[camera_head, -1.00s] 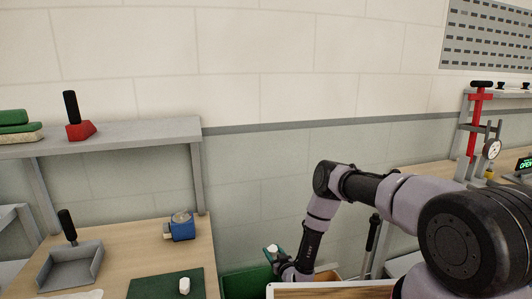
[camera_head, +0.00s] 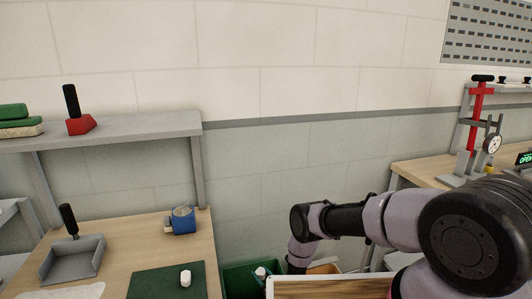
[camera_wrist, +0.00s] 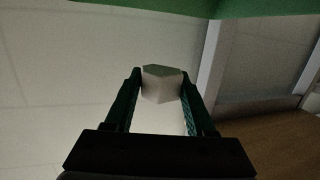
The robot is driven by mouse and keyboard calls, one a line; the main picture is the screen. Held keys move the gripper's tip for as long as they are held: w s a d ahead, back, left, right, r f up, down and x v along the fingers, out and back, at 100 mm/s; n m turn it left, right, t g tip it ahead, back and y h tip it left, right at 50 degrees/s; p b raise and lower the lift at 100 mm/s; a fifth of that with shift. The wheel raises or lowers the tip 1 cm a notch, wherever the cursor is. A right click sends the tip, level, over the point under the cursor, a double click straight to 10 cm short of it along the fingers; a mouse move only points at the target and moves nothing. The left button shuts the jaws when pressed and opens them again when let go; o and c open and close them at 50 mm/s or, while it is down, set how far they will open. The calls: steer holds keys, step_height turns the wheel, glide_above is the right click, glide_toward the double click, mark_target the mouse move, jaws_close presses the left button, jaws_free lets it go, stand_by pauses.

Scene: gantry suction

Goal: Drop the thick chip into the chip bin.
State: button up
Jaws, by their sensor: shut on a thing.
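My gripper (camera_wrist: 165,98) is shut on the thick chip (camera_wrist: 162,85), a pale blocky piece with a darker greenish top face, held between the two fingertips in the wrist view. In the head view the gripper end (camera_head: 265,275) is low at the green bin (camera_head: 238,280), at the lower middle, with a small pale piece at its tip. I take this green bin as the chip bin; no label shows. Its floor and most of its inside are hidden. Whether the chip is below the rim I cannot tell.
At left, a bench (camera_head: 125,250) holds a green mat (camera_head: 150,284) with another white piece (camera_head: 185,278), a blue device (camera_head: 182,221) and a grey tray (camera_head: 72,261).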

steer(key=o, duration=1.4)
